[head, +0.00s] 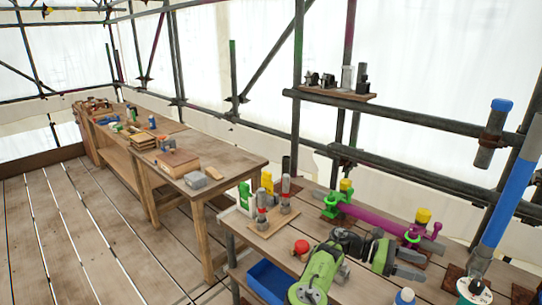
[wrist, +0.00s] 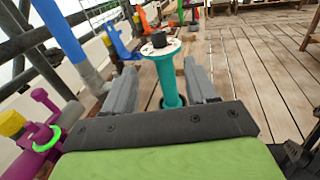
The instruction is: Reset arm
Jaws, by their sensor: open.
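My gripper (head: 422,264) is over the right part of the near bench in the head view, with its grey fingers pointing right. In the wrist view my gripper (wrist: 159,72) is open, with its two grey fingers spread apart. A teal post with a flanged, pale top and black hub (wrist: 170,82) shows in the gap between the fingers. Clear space shows on both sides of it, and how far beyond the fingertips it stands is hard to tell. Its round top seems to show in the head view (head: 474,291) at the lower right. Nothing is held.
A purple pipe (head: 375,219) with green rings and yellow caps lies along the bench's back. A blue-sleeved pole (head: 508,197) rises at right. Scaffold bars (head: 400,116) run behind. A small wooden board (head: 274,221) and blue bin (head: 268,281) are left of my arm. Plank floor (head: 100,235) is open at left.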

